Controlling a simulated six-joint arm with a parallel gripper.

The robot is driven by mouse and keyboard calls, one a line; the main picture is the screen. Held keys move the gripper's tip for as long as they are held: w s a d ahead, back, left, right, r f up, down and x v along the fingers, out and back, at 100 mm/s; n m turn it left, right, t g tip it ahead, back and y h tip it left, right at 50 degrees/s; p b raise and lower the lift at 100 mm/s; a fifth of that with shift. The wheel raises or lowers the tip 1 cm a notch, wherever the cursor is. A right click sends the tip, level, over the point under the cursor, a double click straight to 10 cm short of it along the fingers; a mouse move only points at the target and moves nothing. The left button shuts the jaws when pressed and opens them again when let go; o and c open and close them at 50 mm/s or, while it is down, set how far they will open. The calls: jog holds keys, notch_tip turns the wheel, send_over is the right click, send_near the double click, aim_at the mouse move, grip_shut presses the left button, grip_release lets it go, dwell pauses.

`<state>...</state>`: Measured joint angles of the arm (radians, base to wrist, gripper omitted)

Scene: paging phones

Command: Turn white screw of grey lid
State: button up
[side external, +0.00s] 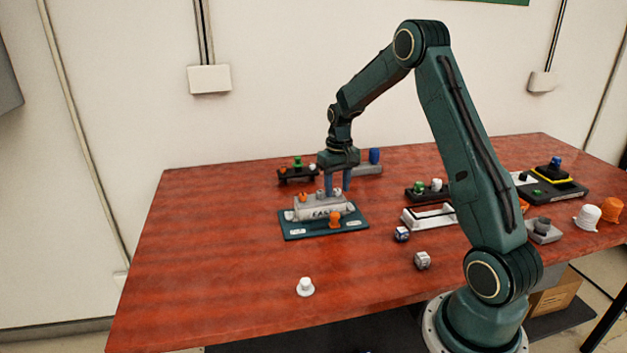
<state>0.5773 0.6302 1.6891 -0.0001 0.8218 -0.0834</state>
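The grey lid (312,205) sits on a dark teal base plate (297,231), left of the table's middle, with dark lettering on its front. An orange screw (304,197) is on its left part, and another orange piece (335,219) is at the front. My gripper (336,192) points down over the lid's right part. Its two fingers are apart, with a visible gap between them. The white screw cannot be made out clearly; the fingers stand where small details on the lid are hidden. Whether they touch anything is too small to tell.
A white knob-shaped piece (305,287) stands alone at the front left. Two small dice-like cubes (401,234) (422,260) lie to the right. A white frame (428,216) and a dark block with knobs (430,191) are beyond. The left of the table (200,260) is clear.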

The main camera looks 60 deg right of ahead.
aim_at(336, 190)
jog(key=shift+r, duration=0.15)
notch_tip(336, 190, up, 14)
jog(key=shift+f, duration=0.25)
dwell(0.6)
jog(key=s+a+r+n+t, duration=0.1)
jog(key=s+a+r, duration=0.3)
jog(key=a, duration=0.4)
jog(key=s+a+r+n+t, duration=0.1)
jog(key=s+a+r, duration=0.25)
jog(key=a, duration=0.35)
jog(key=s+a+f+n+t, duration=0.1)
jog(key=s+a+n+t, duration=0.2)
jog(key=s+a, duration=0.8)
jog(key=s, duration=0.4)
jog(key=shift+s+a+f+n+t, duration=0.3)
jog(key=shift+s+a, duration=0.05)
